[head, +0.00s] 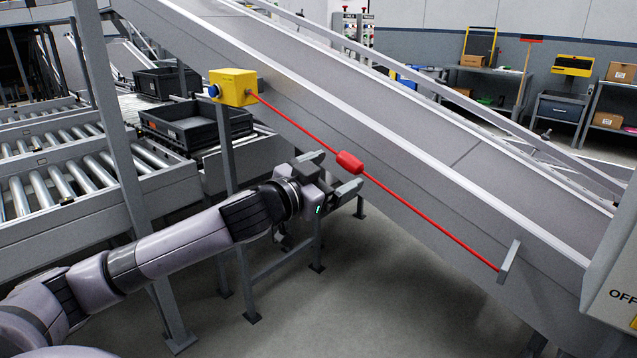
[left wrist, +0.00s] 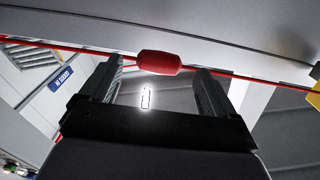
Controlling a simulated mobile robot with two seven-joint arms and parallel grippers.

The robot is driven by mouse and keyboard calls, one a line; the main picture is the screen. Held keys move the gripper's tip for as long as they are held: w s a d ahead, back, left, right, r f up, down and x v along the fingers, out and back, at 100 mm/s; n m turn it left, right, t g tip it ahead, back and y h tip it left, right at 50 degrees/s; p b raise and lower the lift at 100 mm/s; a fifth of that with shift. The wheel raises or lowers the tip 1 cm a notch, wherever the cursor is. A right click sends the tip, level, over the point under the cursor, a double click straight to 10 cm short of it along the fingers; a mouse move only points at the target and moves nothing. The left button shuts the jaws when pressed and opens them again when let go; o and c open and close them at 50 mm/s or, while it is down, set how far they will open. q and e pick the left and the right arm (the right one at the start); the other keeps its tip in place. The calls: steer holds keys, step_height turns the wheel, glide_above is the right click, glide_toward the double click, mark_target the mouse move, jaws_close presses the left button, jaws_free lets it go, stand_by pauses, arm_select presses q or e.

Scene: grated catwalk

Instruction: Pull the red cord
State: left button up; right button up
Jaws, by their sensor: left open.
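The red cord (head: 435,231) runs taut and slanting from a yellow switch box (head: 233,87) with a blue button down to a grey bracket (head: 509,261) on the conveyor's side. A thicker red grip (head: 348,162) sits on the cord near its middle. My left gripper (head: 336,171) is open, its two fingers reaching toward the grip from below. In the left wrist view the red grip (left wrist: 158,62) lies across the gap, at or just past the fingertips. I cannot tell whether the fingers touch the cord. My right gripper is not in view.
The inclined conveyor (head: 420,170) stands close behind the cord. A grey post (head: 228,150) holds the switch box. Roller conveyors with black bins (head: 197,125) lie at the left. A grey cabinet (head: 612,285) stands at the right edge. The floor below is partly clear.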

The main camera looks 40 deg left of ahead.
arm_select(q)
steer(key=shift+s+a+b, duration=0.2)
steer(key=shift+s+b, duration=0.4)
steer(key=shift+s, duration=1.9)
steer(key=shift+f, duration=0.15)
